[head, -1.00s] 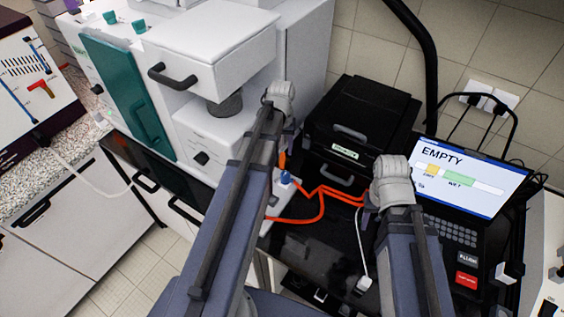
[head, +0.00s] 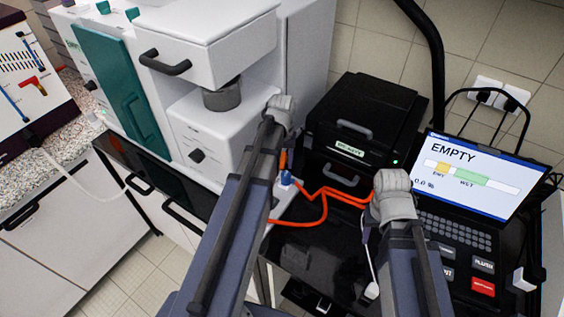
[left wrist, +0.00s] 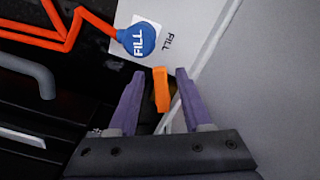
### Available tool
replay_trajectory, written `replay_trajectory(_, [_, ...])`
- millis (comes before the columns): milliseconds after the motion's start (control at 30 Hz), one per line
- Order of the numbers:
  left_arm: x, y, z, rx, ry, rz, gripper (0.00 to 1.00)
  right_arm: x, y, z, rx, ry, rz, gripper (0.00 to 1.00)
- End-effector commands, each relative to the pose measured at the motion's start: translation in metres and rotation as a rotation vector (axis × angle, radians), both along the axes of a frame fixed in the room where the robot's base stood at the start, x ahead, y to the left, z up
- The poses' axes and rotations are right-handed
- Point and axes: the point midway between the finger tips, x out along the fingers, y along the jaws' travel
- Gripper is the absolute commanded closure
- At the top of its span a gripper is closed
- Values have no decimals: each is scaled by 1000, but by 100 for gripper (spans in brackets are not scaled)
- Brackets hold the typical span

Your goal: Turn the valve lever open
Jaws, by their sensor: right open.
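The orange valve lever (left wrist: 161,88) stands between the two fingers of my left gripper (left wrist: 155,72) in the left wrist view. The fingers are apart, with a gap on each side of the lever. A round blue knob marked FILL (left wrist: 137,40) sits just beyond the fingertips, up and to the left. In the head view the blue knob (head: 286,178) and part of the orange lever (head: 282,160) show beside my left wrist, which hides the left fingers. My right gripper (head: 371,214) is to the right, over the black bench top, mostly hidden by its own wrist.
Orange tubing (head: 325,192) runs right from the valve. A black box (head: 366,122) stands behind it. A screen reading EMPTY (head: 473,170) is at the right. A white machine with a drawer (head: 205,52) stands at the left, close to my left arm.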

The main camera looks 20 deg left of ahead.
Motion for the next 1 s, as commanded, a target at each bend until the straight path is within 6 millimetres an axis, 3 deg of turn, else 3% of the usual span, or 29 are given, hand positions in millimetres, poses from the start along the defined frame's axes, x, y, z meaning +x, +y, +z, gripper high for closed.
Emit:
replay_trajectory(67, [0, 0, 0, 0, 0, 0, 61, 0, 0, 0, 0, 0, 0, 50])
replay_trajectory(400, [0, 0, 0, 0, 0, 0, 99, 0, 0, 0, 0, 0, 0, 50])
replay_trajectory(1000, [1, -2, 0, 0, 0, 45, 100, 0, 0, 0, 0, 0, 0, 50])
